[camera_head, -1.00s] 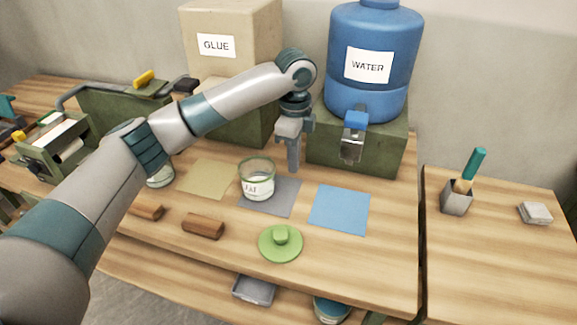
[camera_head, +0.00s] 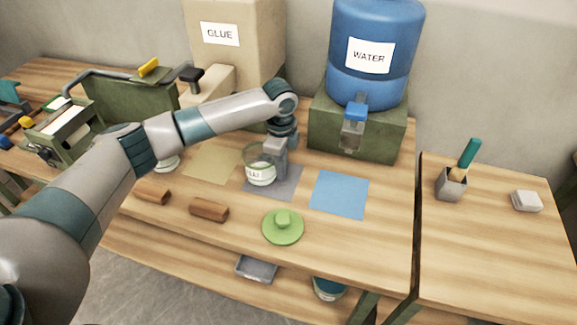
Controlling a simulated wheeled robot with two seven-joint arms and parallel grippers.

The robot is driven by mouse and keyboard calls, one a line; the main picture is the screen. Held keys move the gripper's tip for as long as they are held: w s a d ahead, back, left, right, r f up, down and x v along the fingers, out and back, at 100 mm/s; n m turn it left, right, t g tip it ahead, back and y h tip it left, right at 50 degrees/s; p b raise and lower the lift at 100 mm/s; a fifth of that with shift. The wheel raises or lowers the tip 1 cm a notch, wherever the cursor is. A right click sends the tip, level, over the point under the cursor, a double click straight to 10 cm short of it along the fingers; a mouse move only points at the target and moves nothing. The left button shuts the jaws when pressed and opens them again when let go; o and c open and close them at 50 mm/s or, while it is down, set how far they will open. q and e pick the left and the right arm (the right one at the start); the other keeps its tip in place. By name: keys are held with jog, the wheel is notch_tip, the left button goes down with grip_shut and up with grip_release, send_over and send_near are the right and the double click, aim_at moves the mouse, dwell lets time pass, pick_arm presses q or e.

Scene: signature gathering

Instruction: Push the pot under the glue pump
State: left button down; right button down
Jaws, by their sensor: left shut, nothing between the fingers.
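My left gripper (camera_head: 279,170) is shut and empty, pointing down at the pot's right side. It overlaps the pot's right edge; I cannot tell whether it touches. The glue dispenser (camera_head: 235,45) is a beige box at the back left, marked GLUE, with a dark-handled pump (camera_head: 192,77) in front. The tan mat (camera_head: 212,163) lies left of the pot, below the pump. My right gripper is not in view.
The blue water tank (camera_head: 375,25) stands on a green stand at the back right. A blue mat (camera_head: 340,194), a green lid (camera_head: 283,227) and wooden blocks (camera_head: 209,209) lie in front.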

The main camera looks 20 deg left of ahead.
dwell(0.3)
pick_arm(q)
jog(key=a+p, duration=0.2)
jog(key=a, duration=0.4)
jog(key=shift+w+a, duration=0.15)
jog(key=shift+w, duration=0.05)
jog(key=shift+a, duration=0.3)
jog(key=shift+d, duration=0.1)
